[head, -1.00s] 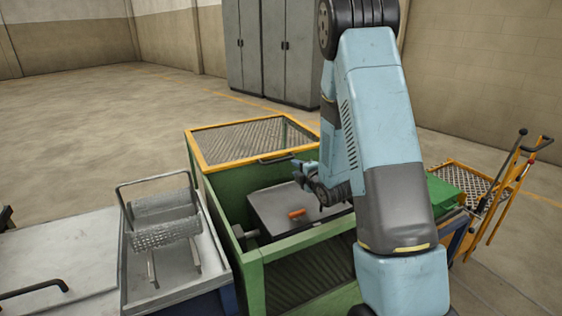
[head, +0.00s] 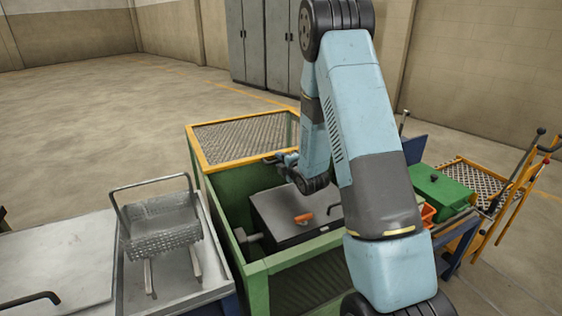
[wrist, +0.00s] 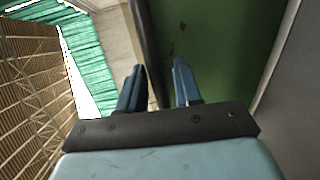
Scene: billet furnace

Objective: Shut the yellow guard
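The yellow guard (head: 227,163) is a yellow frame with grey mesh. It lies flat across the far part of the green housing (head: 226,211), leaving the near part uncovered. My gripper (head: 281,156) is at the guard's near edge, where a dark handle showed earlier; the gripper and arm now mostly hide that handle. In the wrist view my gripper (wrist: 158,66) has its two blue fingers apart. A dark bar (wrist: 147,40), probably the handle, runs between them in the picture; I cannot tell whether they touch it. Green housing wall (wrist: 215,45) lies beyond.
In the housing's uncovered part is a dark grey lid (head: 280,222) with an orange grip (head: 303,218). At left, a mesh basket (head: 160,226) stands on a metal bench. At right are a green box (head: 441,190) and a yellow trolley (head: 510,190).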

